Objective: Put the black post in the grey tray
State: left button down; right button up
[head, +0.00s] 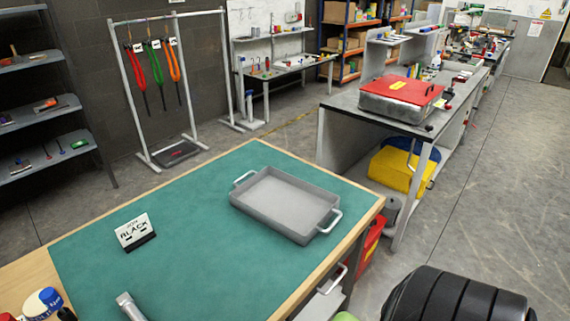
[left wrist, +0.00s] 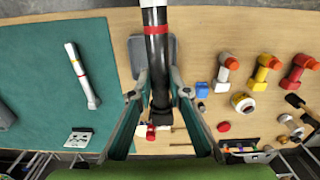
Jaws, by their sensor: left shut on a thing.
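The grey tray (head: 246,203) lies empty on the green mat in the head view. My left gripper (left wrist: 158,98) shows in the left wrist view, with its two fingers closed on either side of the black post (left wrist: 157,75). The post has a red band and a white end towards the top of that view. Its dark lower end is between the fingers. The left gripper and this post are not seen in the head view. My right gripper is in neither view.
A pale post with coloured bands (left wrist: 80,72) lies on the mat; part of it shows in the head view (head: 130,306). Red, yellow and white items (left wrist: 264,72) stand on bare wood.

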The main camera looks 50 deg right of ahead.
aim_at(285, 215)
jog(key=l+z, duration=0.1)
jog(key=z, duration=1.25)
jog(key=i+l+z, duration=0.35)
jog(key=i+l, duration=0.25)
jog(key=i, duration=0.1)
